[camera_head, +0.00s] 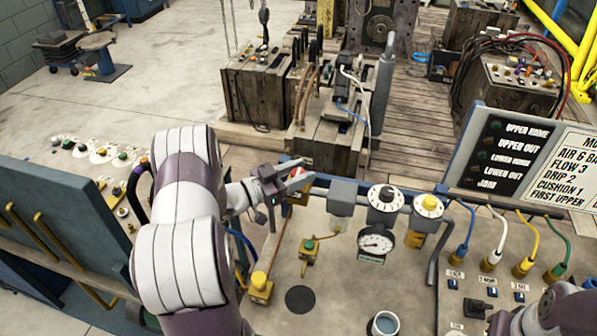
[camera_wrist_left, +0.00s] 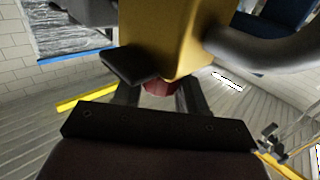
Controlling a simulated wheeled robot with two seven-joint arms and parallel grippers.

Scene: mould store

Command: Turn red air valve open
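The red air valve (camera_head: 297,172) is a small red knob at the back left edge of the control panel, on a yellow body. In the left wrist view the red knob (camera_wrist_left: 160,88) shows just under the yellow valve body (camera_wrist_left: 170,35), between my two fingers. My left gripper (camera_head: 299,174) has its fingers spread on either side of the knob. I cannot see clear contact between fingers and knob. The knob is partly hidden by the fingers and the yellow body. My right arm (camera_head: 562,312) shows at the bottom right corner; its gripper is not clear.
A pressure gauge (camera_head: 376,242), a white-faced dial (camera_head: 383,198) and a yellow dial (camera_head: 429,206) stand to the right of the valve. A yellow button box (camera_head: 261,288) and a green-button box (camera_head: 309,249) sit nearer. A label board (camera_head: 503,150) rises at the right.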

